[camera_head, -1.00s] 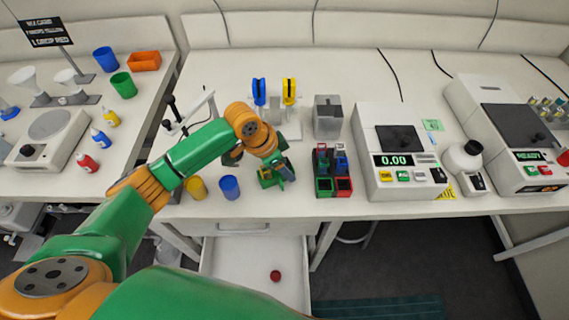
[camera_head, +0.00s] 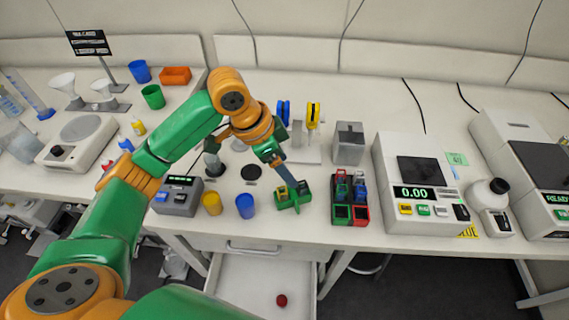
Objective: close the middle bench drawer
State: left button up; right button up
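The open bench drawer (camera_head: 245,279) is a white, shallow tray pulled out below the front edge of the bench. A small red ball (camera_head: 282,300) lies on its floor. Above it is a drawer front with a metal handle (camera_head: 252,248), which looks shut. My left gripper (camera_head: 294,203) is above the bench top near its front edge, behind the drawer and pointing down. Its green fingers seem spread, with no object visible between them. My own arm covers the lower left of the view and part of the drawer's near end. My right gripper is not in view.
A yellow cup (camera_head: 212,203) and a blue cup (camera_head: 245,206) stand left of my gripper, beside a small grey device (camera_head: 178,196). A red and green rack (camera_head: 350,213) stands close on the right, then a scale (camera_head: 415,180).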

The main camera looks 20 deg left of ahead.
aim_at(254, 284)
jog(key=k, duration=1)
